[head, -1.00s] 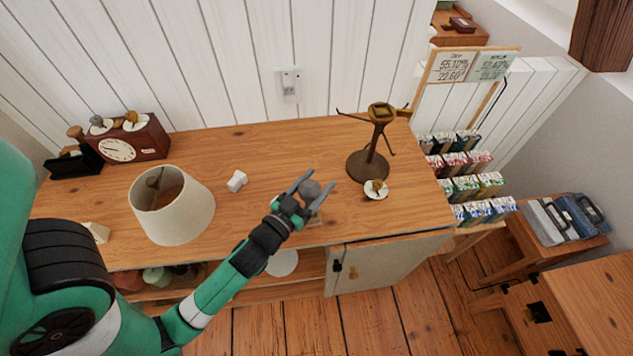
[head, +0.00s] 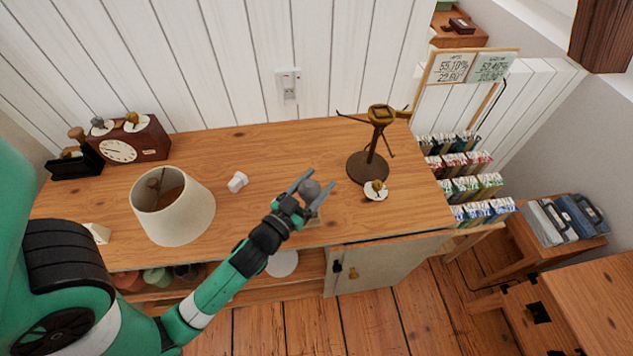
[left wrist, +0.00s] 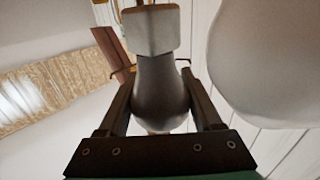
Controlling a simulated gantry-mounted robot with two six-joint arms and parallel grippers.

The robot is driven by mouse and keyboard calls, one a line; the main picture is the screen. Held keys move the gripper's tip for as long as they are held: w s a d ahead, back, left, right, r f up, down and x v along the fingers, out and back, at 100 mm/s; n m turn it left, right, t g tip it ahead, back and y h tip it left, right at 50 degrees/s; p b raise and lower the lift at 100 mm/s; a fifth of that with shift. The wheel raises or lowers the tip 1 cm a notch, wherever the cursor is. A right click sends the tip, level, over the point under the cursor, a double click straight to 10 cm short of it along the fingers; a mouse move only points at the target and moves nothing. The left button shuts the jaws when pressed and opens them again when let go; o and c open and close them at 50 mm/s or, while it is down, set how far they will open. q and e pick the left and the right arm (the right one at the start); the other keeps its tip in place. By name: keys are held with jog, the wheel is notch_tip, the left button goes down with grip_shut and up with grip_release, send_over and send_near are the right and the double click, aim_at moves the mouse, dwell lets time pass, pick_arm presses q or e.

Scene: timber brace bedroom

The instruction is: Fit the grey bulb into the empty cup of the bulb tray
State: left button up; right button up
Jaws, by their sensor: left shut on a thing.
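The grey bulb (head: 310,189) is between the fingers of my left gripper (head: 320,178), which is shut on it above the front part of the wooden cabinet top. In the left wrist view the grey bulb (left wrist: 160,88) sits between both fingers, with its pale block-like end pointing away from the palm. A tan edge (head: 316,219) shows just below the gripper; most of it is hidden, and I cannot tell whether it is the bulb tray. I cannot make out the empty cup. My right gripper is not in view.
A lampshade (head: 172,205) and a small white piece (head: 237,182) are left of the gripper. A dark stand (head: 368,166) and a white disc with a brown piece (head: 376,195) are to its right. A clock (head: 135,146) stands far left. The cabinet top behind the gripper is clear.

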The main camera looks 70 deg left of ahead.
pick_arm(q)
notch_tip(320, 180, up, 4)
jog(key=p, duration=0.3)
jog(key=shift+f, duration=0.25)
jog(key=shift+b, duration=0.3)
dwell(1.3)
jog(key=shift+f, duration=0.15)
jog(key=shift+f+b, duration=0.3)
jog(key=shift+b, duration=0.15)
jog(key=shift+f+b, duration=2.15)
jog(key=shift+f, duration=0.05)
jog(key=o, duration=1.4)
